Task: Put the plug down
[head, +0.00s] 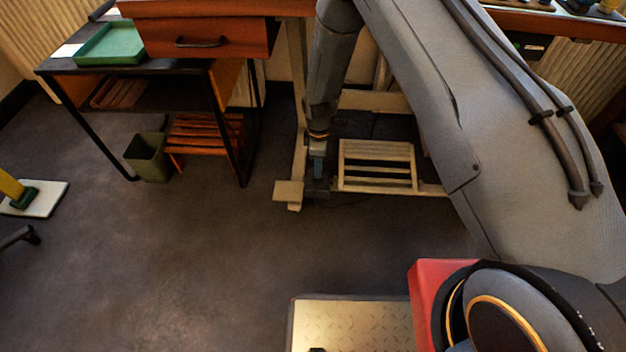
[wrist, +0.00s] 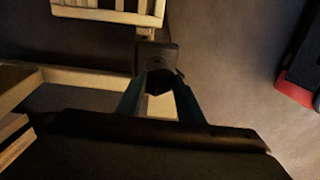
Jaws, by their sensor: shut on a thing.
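My gripper (wrist: 160,82) is shut on the plug (wrist: 156,56), a small dark boxy piece between its fingertips in the wrist view. In the head view my gripper (head: 318,178) hangs low, pointing down beside the foot of a pale wooden table leg. The plug is too small and dark to make out there. I cannot tell whether the plug touches the floor.
A pale slatted wooden rack (head: 377,166) stands just right of my gripper. A wooden foot (head: 289,190) is close on its left. A green bin (head: 149,157) stands further left. The grey floor (head: 190,250) in front is clear.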

